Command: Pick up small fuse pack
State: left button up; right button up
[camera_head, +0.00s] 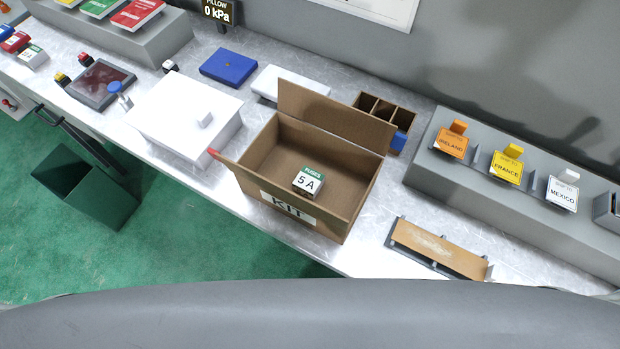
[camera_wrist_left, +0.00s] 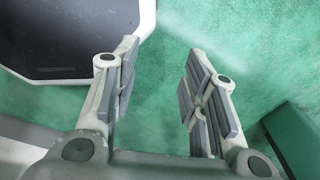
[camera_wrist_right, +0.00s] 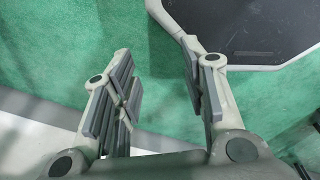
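A small white fuse pack with a green top band, marked "FUSES 5 A" (camera_head: 308,181), lies inside the open cardboard KIT box (camera_head: 255,160) on the metal bench. Several other small packs stand at the far left edge of the head view, among them a green-and-white one (camera_head: 32,56) and a red one (camera_head: 15,42); their labels are too small to read. My left gripper (camera_wrist_left: 160,68) is open and empty above the green floor. My right gripper (camera_wrist_right: 160,70) is also open and empty above the floor. Neither gripper shows in the head view.
A white box (camera_head: 185,115) stands left of the KIT box, with a blue case (camera_head: 228,67) behind. A divided cardboard holder (camera_head: 372,105) and a grey shelf with country cards (camera_head: 520,205) are to the right. A wooden plate (camera_head: 440,250) lies in front. A green bin (camera_head: 90,190) is on the floor.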

aim_at(309, 181)
jog(key=k+l+u, duration=0.1)
jog(key=k+u, duration=0.25)
jog(key=k, duration=0.15)
jog(key=k+u, duration=0.4)
jog(key=k+j, duration=0.05)
